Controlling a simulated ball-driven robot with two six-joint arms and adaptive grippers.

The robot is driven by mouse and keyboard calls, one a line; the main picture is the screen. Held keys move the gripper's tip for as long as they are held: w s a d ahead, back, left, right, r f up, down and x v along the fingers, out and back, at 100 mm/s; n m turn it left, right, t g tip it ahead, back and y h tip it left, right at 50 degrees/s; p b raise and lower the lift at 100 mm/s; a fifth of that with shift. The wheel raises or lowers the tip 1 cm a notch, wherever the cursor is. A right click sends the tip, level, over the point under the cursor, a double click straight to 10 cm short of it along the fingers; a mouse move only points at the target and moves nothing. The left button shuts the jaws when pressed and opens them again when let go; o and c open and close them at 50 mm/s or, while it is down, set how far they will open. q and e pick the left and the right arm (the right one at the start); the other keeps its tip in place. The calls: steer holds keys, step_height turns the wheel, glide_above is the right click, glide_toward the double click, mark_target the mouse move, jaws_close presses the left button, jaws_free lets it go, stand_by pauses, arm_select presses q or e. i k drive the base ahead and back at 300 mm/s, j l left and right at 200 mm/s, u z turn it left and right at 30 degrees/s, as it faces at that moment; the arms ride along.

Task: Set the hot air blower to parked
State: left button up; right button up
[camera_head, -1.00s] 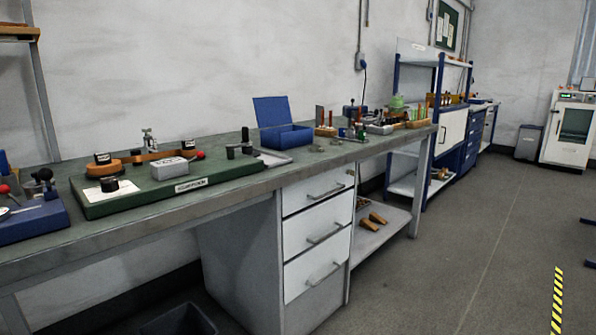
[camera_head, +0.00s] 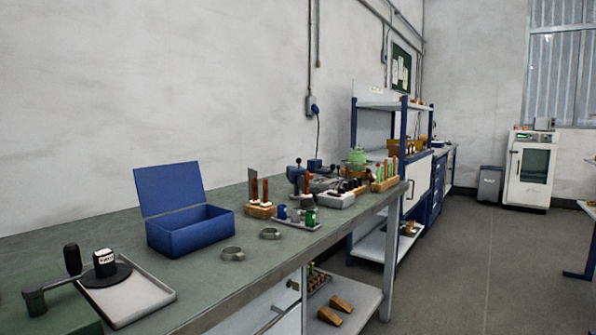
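I cannot clearly pick out a hot air blower in the head view. A dark blue device (camera_head: 296,173) stands at the back of the workbench, partly hidden by tools, and I cannot tell what it is. Neither of my grippers is in view.
The grey-green workbench (camera_head: 215,283) runs along the wall. A blue-framed shelf (camera_head: 353,135) and white cabinet (camera_head: 528,170) stand beyond.

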mark_target(296, 174)
steer(key=k+l+u, duration=0.1)
steer(key=l+u, duration=0.2)
steer(key=l, duration=0.7)
steer(key=z, duration=0.25)
steer(key=i+z, duration=0.65)
steer(key=z, duration=0.25)
